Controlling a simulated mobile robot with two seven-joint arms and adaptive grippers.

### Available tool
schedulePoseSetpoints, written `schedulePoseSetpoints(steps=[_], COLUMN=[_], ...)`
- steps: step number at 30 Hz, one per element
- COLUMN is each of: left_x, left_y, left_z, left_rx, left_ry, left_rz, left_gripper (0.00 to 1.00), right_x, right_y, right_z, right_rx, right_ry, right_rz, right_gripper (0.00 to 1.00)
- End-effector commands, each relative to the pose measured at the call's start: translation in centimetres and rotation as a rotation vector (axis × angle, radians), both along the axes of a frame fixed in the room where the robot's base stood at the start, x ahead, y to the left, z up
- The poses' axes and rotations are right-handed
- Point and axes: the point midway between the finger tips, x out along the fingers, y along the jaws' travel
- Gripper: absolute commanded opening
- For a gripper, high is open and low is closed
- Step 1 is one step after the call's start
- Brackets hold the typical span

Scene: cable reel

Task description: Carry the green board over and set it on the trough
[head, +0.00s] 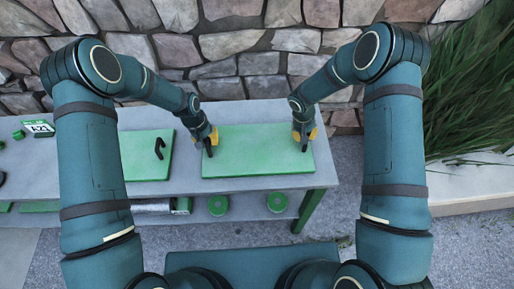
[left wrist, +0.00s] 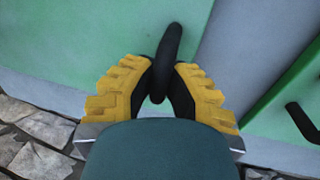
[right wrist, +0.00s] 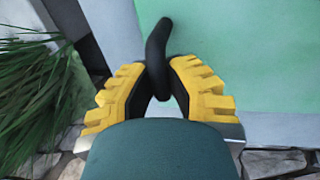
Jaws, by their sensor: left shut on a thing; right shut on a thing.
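The green board (head: 257,155) is flat at the right part of the grey bench; I cannot tell whether it touches the bench. My left gripper (head: 211,142) is shut on the black handle at its left side, which shows in the left wrist view (left wrist: 170,50). My right gripper (head: 304,137) is shut on the black handle at its right side, seen in the right wrist view (right wrist: 157,50). A second green panel (head: 138,165) with a black handle (head: 159,148) lies to the left. I cannot make out which part is the trough.
The grey bench (head: 190,180) has a lower shelf with green rolls (head: 219,205) and a silver cylinder (head: 152,205). A sign reading A21 (head: 39,127) stands at the far left. A stone wall (head: 230,60) is behind; tall grass (head: 470,95) grows at the right.

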Motion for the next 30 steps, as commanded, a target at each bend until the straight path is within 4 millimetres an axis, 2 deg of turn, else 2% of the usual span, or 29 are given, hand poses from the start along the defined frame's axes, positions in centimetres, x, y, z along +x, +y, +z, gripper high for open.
schedulePoseSetpoints(steps=[11,24,30], left_x=[0.1,0.1,0.0], left_y=[0.0,0.0,0.0], left_z=[0.9,4.4,5.1], left_rx=[0.0,0.0,0.0], left_ry=[-0.001,-0.001,-0.001], left_rz=[0.0,0.0,0.0], left_gripper=[0.0,0.0,0.0], right_x=[0.0,0.0,0.0], right_y=[0.0,0.0,0.0], right_z=[0.9,4.3,5.1], right_rx=[0.0,0.0,0.0], right_ry=[-0.001,-0.001,-0.001], right_rz=[0.0,0.0,0.0], right_gripper=[0.0,0.0,0.0])
